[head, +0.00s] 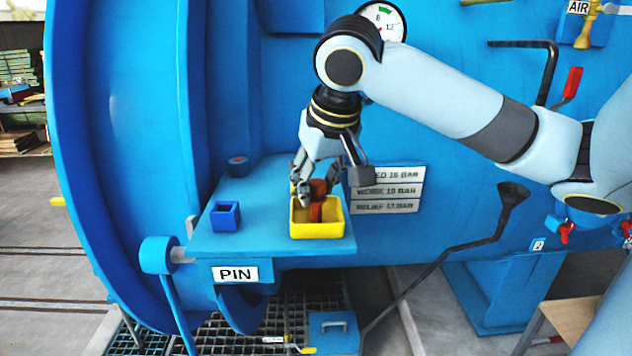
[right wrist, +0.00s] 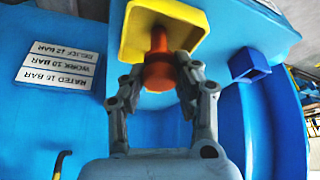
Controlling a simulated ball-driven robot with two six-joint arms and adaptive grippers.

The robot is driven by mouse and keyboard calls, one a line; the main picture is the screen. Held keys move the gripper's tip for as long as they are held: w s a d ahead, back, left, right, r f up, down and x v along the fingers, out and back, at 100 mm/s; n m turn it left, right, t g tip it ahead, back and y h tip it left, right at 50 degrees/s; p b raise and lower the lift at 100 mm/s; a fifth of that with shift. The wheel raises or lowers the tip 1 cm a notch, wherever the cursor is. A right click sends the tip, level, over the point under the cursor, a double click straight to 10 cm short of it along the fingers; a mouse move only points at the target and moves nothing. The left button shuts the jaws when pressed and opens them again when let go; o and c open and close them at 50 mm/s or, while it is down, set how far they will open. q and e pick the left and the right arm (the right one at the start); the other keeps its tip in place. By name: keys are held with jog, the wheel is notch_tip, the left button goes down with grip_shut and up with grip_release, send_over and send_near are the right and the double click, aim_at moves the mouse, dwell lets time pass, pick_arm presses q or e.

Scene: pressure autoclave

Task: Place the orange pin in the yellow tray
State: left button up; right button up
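The orange pin (head: 317,208) stands roughly upright over the inside of the yellow tray (head: 318,231), its lower end within the rim. Whether it touches the tray floor I cannot tell. My right gripper (head: 313,187) reaches down from above, its fingers on both sides of the pin's upper part. In the right wrist view, the fingers (right wrist: 158,75) close in on the wide end of the orange pin (right wrist: 158,62), with the yellow tray (right wrist: 135,35) beyond it. My left gripper is not in view.
The tray sits on a blue shelf (head: 225,240) marked PIN. A small blue open box (head: 226,216) stands left of the tray, and a dark round piece (head: 238,167) lies behind it. Pressure plates (head: 388,190) are on the vessel at the right. The shelf's left part has free room.

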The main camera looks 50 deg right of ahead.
jog(key=o, duration=0.4)
jog(key=shift+d, duration=0.1)
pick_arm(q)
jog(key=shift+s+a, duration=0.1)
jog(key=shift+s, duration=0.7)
pick_arm(e)
jog(key=shift+o, duration=0.2)
jog(key=shift+r, duration=0.25)
pick_arm(q)
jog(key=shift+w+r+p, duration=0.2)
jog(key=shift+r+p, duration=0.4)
jog(key=shift+p, duration=0.05)
pick_arm(e)
jog(key=v, duration=1.1)
jog(key=shift+s+r, duration=0.2)
jog(key=shift+r, duration=0.15)
